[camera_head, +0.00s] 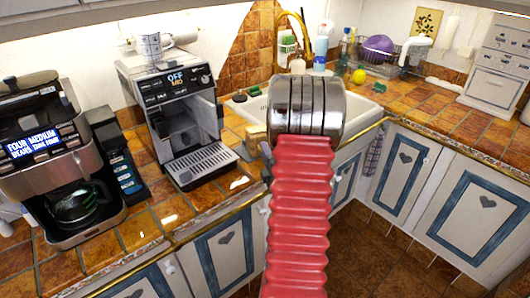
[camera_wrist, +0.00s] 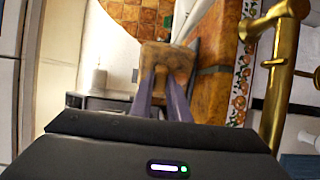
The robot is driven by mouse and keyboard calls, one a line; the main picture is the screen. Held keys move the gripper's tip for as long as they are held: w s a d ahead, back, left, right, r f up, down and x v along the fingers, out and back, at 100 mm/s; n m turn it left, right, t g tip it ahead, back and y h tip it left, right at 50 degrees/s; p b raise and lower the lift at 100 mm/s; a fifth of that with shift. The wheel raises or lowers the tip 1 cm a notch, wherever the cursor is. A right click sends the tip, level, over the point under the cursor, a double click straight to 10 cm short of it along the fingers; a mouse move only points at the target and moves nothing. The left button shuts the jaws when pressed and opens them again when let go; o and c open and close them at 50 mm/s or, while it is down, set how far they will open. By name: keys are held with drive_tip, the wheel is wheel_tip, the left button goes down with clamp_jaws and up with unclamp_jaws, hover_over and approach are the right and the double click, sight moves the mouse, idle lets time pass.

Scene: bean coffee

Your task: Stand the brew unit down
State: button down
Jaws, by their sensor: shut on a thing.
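An espresso machine (camera_head: 178,105) stands on the tiled counter, its small display reading "OFF" and "MID". In the head view my red-sleeved arm hides the fingers.
The sink (camera_head: 250,107) and brass tap (camera_head: 300,22) lie behind my arm. A purple bowl (camera_head: 378,46) sits in a dish rack. Counter right of the sink is partly clear. A brass rail (camera_wrist: 276,95) runs close in the wrist view.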

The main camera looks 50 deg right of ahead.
drive_tip(key=shift+r, duration=0.1)
drive_tip(key=c, duration=2.2)
unclamp_jaws()
drive_tip(key=shift+f, duration=0.2)
drive_tip(key=o, duration=0.5)
drive_tip(key=shift+r, duration=0.15)
